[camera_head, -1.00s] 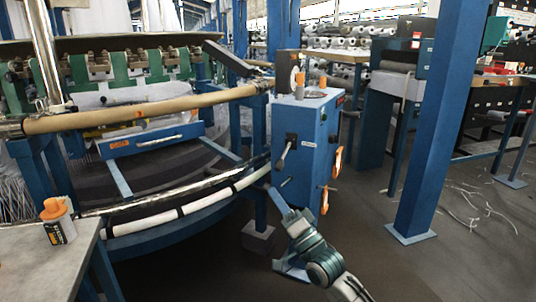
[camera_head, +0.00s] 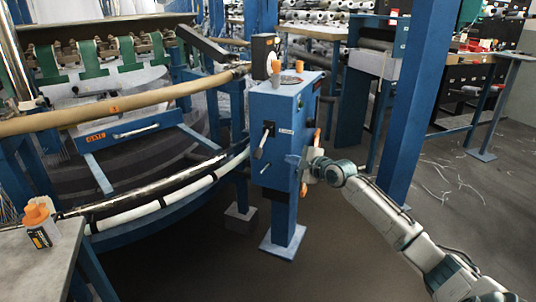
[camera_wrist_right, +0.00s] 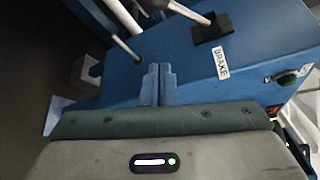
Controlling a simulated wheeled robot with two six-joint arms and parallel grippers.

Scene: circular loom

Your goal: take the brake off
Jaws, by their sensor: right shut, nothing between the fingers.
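The brake lever (camera_head: 263,142) is a grey handle in a black slot on the front face of the blue control box (camera_head: 285,105); it slants down and to the left. In the right wrist view the lever (camera_wrist_right: 190,14) comes out of its black slot beside the BRAKE label (camera_wrist_right: 220,63). My right gripper (camera_head: 295,160) is at the front right edge of the box, right of and slightly below the lever. Its fingers (camera_wrist_right: 158,84) are shut, empty and apart from the lever. My left gripper is out of view.
A thin rod (camera_head: 270,180) sticks out of the box below the lever and also shows in the wrist view (camera_wrist_right: 127,48). Orange handles (camera_head: 304,188) are on the box's right side. A blue post (camera_head: 412,110) stands to the right. The loom's curved rail (camera_head: 170,210) runs left.

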